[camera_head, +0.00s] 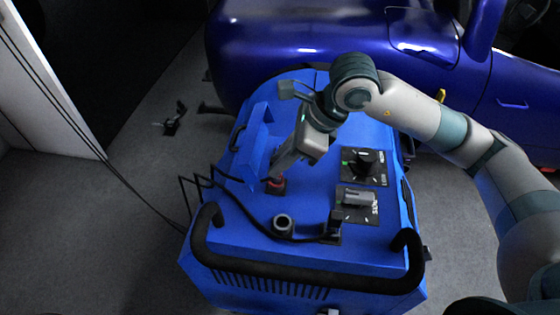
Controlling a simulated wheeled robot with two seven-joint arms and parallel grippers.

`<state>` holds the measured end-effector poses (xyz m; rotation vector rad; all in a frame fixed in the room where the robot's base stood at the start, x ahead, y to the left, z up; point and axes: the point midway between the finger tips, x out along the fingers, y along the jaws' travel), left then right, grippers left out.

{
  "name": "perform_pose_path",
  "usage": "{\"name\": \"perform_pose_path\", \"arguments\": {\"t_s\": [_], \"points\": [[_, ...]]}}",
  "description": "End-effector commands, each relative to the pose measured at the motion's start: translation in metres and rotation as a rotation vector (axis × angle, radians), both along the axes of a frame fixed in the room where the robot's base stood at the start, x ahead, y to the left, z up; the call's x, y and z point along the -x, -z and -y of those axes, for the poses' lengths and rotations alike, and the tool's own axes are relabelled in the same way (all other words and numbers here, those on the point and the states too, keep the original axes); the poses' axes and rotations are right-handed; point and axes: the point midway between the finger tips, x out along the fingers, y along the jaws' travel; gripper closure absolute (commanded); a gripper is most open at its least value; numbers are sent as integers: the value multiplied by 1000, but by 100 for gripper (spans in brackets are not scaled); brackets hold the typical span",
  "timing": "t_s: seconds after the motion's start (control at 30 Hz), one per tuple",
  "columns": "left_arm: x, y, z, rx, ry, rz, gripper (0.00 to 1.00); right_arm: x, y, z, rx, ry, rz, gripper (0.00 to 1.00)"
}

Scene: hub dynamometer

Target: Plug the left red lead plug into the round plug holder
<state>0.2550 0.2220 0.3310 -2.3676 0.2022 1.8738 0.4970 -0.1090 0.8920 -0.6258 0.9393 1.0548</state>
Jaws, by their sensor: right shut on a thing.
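My right gripper (279,172) points down at the top of the blue cart (228,248), left of the middle. It is shut on the left red lead plug (275,183), of which a red ring and a dark part show under the fingers. The plug is upright at a dark square on the cart top; I cannot tell whether it sits in it or just above. The round plug holder (283,221), a dark ring with an open top, stands empty just in front of the plug. My left gripper is out of view.
A black lead runs across the cart top past the holder to a dark plug (334,224). Two black panels carry a knob (366,160) and a grey handle (358,199). A black rail (300,280) edges the front.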

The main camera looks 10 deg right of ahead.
Motion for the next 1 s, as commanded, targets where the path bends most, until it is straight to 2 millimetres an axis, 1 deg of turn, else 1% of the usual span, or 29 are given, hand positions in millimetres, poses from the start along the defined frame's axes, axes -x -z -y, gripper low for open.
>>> {"name": "perform_pose_path", "arguments": {"t_s": [0.7,1.0], "points": [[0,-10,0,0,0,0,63,0,-24,0,0,0,0,100],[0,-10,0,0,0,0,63,0,-26,0,1,0,0,100]]}}
